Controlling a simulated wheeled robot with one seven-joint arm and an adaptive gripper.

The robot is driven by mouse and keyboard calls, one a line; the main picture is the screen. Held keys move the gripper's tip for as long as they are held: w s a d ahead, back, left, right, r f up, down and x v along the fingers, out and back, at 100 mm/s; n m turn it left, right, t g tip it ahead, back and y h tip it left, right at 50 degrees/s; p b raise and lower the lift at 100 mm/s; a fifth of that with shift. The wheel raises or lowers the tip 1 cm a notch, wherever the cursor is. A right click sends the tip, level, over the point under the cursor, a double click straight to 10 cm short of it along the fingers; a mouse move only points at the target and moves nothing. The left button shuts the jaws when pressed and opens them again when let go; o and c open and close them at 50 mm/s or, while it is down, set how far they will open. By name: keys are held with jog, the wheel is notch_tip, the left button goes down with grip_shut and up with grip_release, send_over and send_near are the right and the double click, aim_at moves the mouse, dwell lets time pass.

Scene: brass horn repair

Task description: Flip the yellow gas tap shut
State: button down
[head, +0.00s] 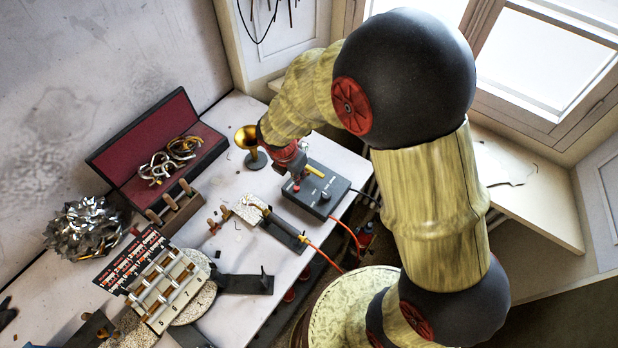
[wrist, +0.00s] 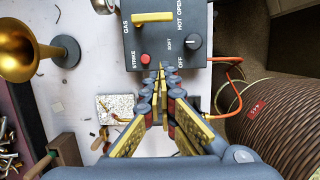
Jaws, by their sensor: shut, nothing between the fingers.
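The yellow gas tap (wrist: 152,17) is a flat bar on top of the dark control box (wrist: 190,50). In the wrist view it lies crosswise between the words GAS and OPEN. It also shows in the head view (head: 315,171), beside my gripper (head: 297,184). In the wrist view my gripper (wrist: 162,69) is shut and empty, with its tips over the box's near edge, between the red STRIKE button (wrist: 145,59) and the black knob (wrist: 193,41). The tips appear apart from the tap; whether they touch the box I cannot tell.
A brass bell (head: 246,138) on a stand is left of the box. A torch (head: 270,216) with an orange hose lies in front. A red-lined case (head: 130,155), a numbered rack (head: 165,290) and metal scraps (head: 85,228) fill the left. Bare table shows around the box.

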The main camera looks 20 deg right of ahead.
dwell(0.3)
jog(key=b+x, duration=0.2)
jog(key=x, duration=0.8)
jog(key=shift+d+f, duration=0.1)
jog(key=shift+f, duration=0.1)
jog(key=shift+w+d+r, duration=0.1)
jog(key=shift+w+d, duration=0.5)
jog(key=shift+d, duration=0.2)
jog(key=shift+w+d+r, duration=0.1)
jog(key=shift+w+d, duration=0.45)
jog(key=shift+d, duration=0.25)
